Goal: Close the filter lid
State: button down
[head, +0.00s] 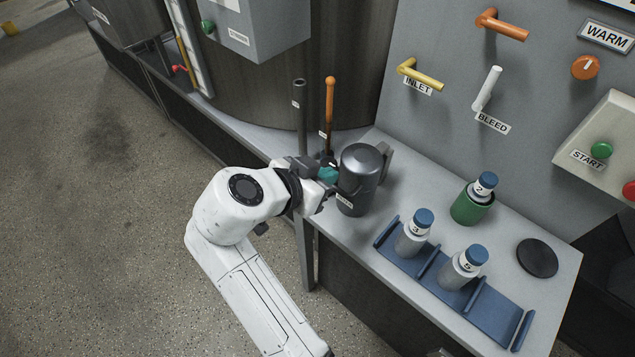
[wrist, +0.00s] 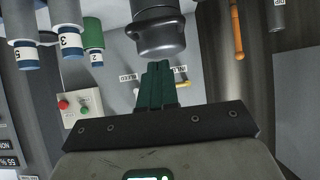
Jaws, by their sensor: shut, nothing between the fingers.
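The filter (head: 352,200) is a dark grey cylinder on the grey bench, with a label low on its front. Its rounded lid (head: 362,157) looks down over the body, with no gap that I can see. In the upside-down wrist view the lid (wrist: 160,46) shows at the top middle, beyond my fingers. My gripper (head: 328,175) is at the left side of the filter, close to the lid's height; I cannot tell whether it touches. Its green fingers (wrist: 157,82) are together with nothing between them.
A blue rack (head: 490,312) holds bottles 3 (head: 412,236) and 5 (head: 463,266). A black disc (head: 537,257) lies at right. An orange-handled tool (head: 329,100) and a dark pipe (head: 300,115) stand behind my gripper.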

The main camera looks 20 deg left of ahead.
jog(key=b+v, duration=0.1)
jog(key=v, duration=0.8)
jog(key=d+f+n+g, duration=0.1)
jog(key=d+f+g, duration=0.2)
jog(key=d+f, duration=0.75)
jog(key=d+f+n+g, duration=0.1)
jog(key=d+f+g, duration=0.2)
jog(key=d+f, duration=0.75)
jog(key=s+d+f+g+y, duration=0.1)
jog(key=s+d+f+g, duration=0.1)
jog(key=s+d, duration=0.8)
jog(key=s+d+f+n+g+y, duration=0.1)
jog(key=s+d+f+y, duration=0.1)
jog(key=s+d, duration=0.8)
jog(key=shift+d+n+g+y, duration=0.3)
jog(key=shift+d+g, duration=0.1)
jog(key=shift+d, duration=0.75)
jog(key=shift+f, duration=0.15)
